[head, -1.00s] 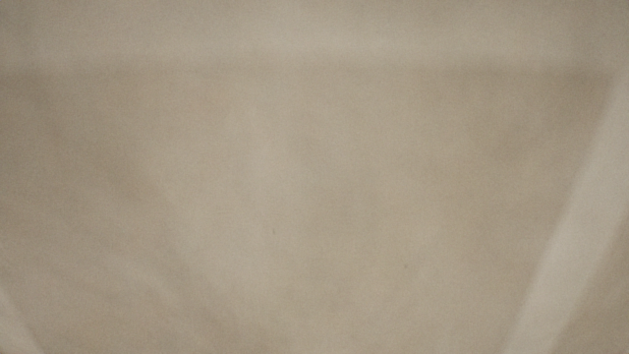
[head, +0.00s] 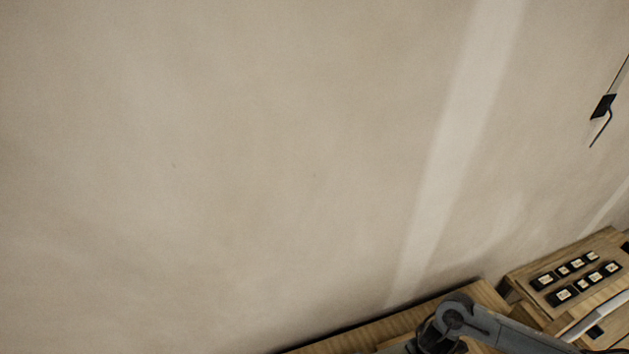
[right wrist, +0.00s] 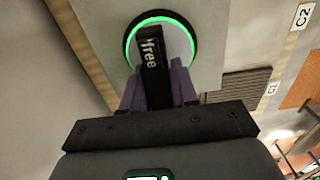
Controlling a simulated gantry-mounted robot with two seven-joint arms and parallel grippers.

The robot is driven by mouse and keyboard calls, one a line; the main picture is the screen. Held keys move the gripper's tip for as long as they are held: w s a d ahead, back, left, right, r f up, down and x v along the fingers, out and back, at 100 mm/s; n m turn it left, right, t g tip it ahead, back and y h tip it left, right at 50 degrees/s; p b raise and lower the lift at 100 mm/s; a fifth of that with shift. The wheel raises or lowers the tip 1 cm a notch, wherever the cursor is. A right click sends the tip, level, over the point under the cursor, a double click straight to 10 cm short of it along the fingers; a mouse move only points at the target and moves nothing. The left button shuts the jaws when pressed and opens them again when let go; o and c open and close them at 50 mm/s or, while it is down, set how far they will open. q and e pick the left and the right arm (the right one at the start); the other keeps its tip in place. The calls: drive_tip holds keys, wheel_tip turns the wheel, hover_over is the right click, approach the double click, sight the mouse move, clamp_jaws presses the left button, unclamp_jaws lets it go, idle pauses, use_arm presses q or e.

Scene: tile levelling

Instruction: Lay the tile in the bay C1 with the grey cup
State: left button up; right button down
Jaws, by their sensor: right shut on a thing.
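In the right wrist view, my right gripper (right wrist: 158,88) has its purple-grey fingers shut on the black handle (right wrist: 151,62) of the grey cup (right wrist: 177,45). The handle reads "free", and a bright green ring runs round the cup. A pale grey flat surface (right wrist: 98,25), perhaps the tile, lies behind the cup. I cannot tell whether the cup is fixed to it. The label C1 (right wrist: 271,88) is at the right, beside a dark ridged patch (right wrist: 243,86) partly hidden by the cup and gripper. My left gripper is not in view.
The label C2 (right wrist: 303,15) is at the upper right, with an orange-brown patch (right wrist: 301,92) below. In the head view, a wooden board (head: 607,244) with several small dark-framed pieces lies at the lower right. A slim black-and-white object (head: 602,106) shows against the wall.

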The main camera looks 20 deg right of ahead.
drive_tip(key=s+a, duration=0.8)
drive_tip(key=a, duration=0.4)
drive_tip(key=s+a, duration=0.9)
drive_tip(key=a, duration=0.4)
drive_tip(key=shift+s+a, duration=0.15)
drive_tip(key=shift+s, duration=0.05)
drive_tip(key=shift+f, duration=0.15)
idle(0.5)
drive_tip(key=shift+f, duration=0.15)
drive_tip(key=shift+f+b, duration=1.4)
drive_tip(key=shift+f, duration=0.4)
drive_tip(key=shift+f, duration=0.1)
drive_tip(key=shift+f, duration=0.15)
drive_tip(key=shift+f+b, duration=0.35)
drive_tip(key=shift+b, duration=0.05)
